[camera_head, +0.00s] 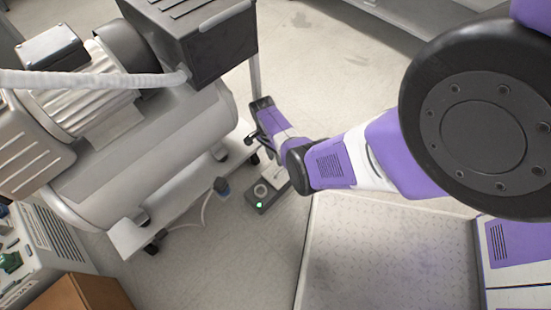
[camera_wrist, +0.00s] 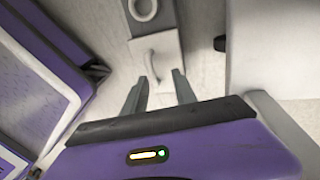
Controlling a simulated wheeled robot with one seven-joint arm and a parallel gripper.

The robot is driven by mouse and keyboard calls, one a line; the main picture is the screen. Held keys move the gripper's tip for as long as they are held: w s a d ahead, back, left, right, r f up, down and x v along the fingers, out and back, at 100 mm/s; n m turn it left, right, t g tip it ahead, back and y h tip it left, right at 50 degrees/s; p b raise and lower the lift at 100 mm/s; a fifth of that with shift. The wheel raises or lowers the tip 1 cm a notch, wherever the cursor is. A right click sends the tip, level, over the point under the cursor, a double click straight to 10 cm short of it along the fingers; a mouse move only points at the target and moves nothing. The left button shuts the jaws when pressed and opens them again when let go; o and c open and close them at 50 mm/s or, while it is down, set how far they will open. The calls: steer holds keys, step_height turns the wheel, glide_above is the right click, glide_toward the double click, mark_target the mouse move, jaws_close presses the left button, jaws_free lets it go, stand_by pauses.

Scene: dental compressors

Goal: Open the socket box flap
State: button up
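The socket box (camera_head: 257,206) is a small grey box on the floor, with a green light and a round socket at its near end. My arm partly covers its far end in the head view. In the wrist view the box (camera_wrist: 168,17) shows a pale ring and a light flap (camera_wrist: 158,45) with a curved handle. The flap looks closed, lying flat. My gripper (camera_wrist: 158,84) is open, its two grey fingers apart on either side of the handle's lower end. Nothing is held between them. I cannot tell the remaining height above the flap.
A compressor (camera_head: 150,160) on a wheeled white base stands left of the box. A metal tread plate (camera_head: 385,255) is at right. Floor behind is clear.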

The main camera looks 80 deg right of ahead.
steer(key=p+v, duration=0.2)
steer(key=v, duration=0.4)
stand_by(0.5)
